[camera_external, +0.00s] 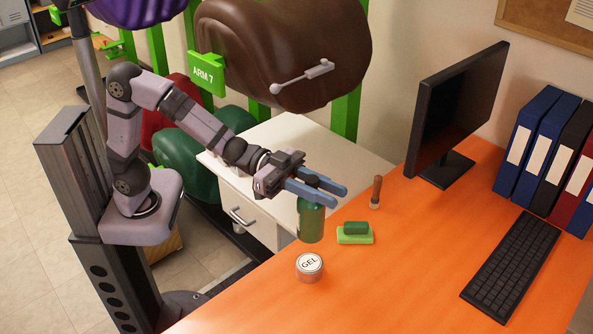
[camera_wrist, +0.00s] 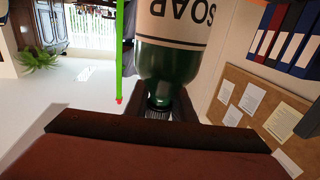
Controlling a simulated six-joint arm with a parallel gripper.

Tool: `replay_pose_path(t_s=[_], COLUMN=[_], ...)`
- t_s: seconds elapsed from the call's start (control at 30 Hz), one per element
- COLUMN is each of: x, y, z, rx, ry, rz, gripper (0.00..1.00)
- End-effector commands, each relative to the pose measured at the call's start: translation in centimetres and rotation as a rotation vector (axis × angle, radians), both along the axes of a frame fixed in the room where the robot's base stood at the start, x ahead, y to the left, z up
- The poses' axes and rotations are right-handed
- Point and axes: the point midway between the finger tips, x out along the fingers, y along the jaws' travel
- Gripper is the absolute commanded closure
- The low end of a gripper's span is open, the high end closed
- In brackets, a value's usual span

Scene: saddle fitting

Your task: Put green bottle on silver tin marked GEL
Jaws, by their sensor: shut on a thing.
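My gripper (camera_external: 318,186) has its blue fingers shut on the dark cap of the green bottle (camera_external: 311,222), in the external view. The bottle hangs upright below the fingers, raised off the desk. The silver tin marked GEL (camera_external: 309,268) stands on the orange desk, lid up. In the picture the bottle's base is just above the tin, with a small gap; how well they line up in depth I cannot tell. In the wrist view, which is upside down, the green bottle (camera_wrist: 165,70) shows a pale SOAP label and its neck between the fingers. The tin is not visible there.
A monitor (camera_external: 457,112), keyboard (camera_external: 512,266) and binders (camera_external: 527,142) are farther right. A white cabinet (camera_external: 340,163) stands behind.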

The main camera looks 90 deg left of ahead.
Motion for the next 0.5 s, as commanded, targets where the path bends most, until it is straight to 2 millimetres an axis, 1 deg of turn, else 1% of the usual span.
replay_pose_path(t_s=[0.07, 0.17, 0.4, 0.5], x=[0.1, 0.1, 0.1, 0.1], y=[0.0, 0.0, 0.0, 0.0], z=[0.0, -0.7, -4.4, -5.5], rx=[-0.002, -0.001, -0.002, -0.003], ry=[-0.003, 0.000, 0.001, -0.001], rz=[0.002, 0.002, 0.001, 0.002], gripper=[1.00, 1.00, 1.00, 1.00])
